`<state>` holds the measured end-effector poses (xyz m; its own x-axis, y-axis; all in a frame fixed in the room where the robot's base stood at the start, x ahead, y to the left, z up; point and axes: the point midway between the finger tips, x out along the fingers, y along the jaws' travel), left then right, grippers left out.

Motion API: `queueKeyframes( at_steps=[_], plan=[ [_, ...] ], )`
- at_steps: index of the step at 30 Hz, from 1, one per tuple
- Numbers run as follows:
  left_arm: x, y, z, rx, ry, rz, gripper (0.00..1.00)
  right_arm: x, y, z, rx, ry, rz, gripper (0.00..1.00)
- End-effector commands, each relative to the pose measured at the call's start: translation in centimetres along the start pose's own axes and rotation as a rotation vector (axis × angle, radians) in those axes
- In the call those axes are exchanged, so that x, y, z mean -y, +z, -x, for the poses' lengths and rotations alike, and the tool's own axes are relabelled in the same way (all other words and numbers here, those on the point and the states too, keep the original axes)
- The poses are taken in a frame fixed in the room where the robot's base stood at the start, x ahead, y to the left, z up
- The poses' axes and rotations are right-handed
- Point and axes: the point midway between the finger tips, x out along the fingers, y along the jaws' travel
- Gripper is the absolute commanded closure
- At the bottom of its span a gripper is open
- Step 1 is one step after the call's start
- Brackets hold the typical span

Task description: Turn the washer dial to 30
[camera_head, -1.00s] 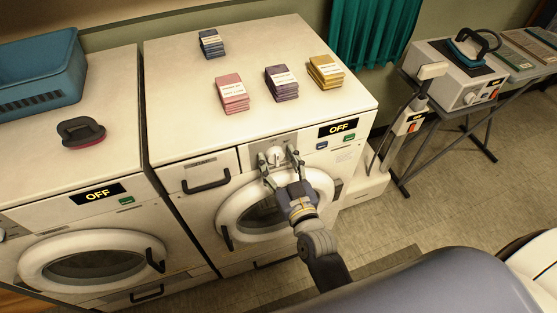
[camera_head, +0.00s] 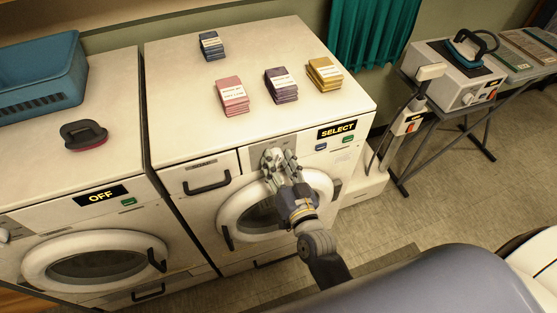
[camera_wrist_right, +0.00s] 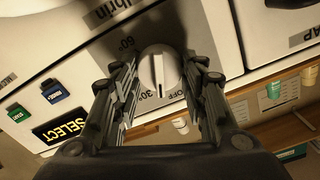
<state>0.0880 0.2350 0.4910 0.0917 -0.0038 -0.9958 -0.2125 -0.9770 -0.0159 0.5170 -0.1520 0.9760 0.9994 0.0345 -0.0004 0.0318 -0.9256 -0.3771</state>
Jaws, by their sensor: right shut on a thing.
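The washer dial (camera_wrist_right: 160,72) is a round white knob with a raised ridge, on the front of the right washer (camera_head: 225,215). In the right wrist view, the marks 60°, 30° and OFF show around it. The ridge's lower end lies between 30° and OFF; I cannot tell its exact setting. My right gripper (camera_head: 275,163) is shut on the dial, one finger on each side, and partly hides it in the head view. The washer's display (camera_head: 337,130) reads SELECT, and it also shows in the right wrist view (camera_wrist_right: 61,131). My left gripper is not in view.
Beside the display are a blue button (camera_head: 321,147) and a green button (camera_head: 346,139). Pink (camera_head: 232,97), purple (camera_head: 281,86), yellow (camera_head: 325,75) and blue (camera_head: 211,46) stacks sit on top. The left washer's display (camera_head: 100,196) reads OFF. The round door is below my gripper.

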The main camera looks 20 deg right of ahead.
Motion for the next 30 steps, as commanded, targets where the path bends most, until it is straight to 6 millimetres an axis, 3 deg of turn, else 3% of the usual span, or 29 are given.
queueKeyframes(
  at_steps=[15,30],
  plan=[
    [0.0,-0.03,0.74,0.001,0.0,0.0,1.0,-0.2,-0.05,-0.03,-0.001,0.0,-0.383,0.84],
    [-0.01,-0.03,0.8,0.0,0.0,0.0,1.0,-0.24,-0.03,-0.04,-0.003,0.0,-0.488,0.84]
  ],
)
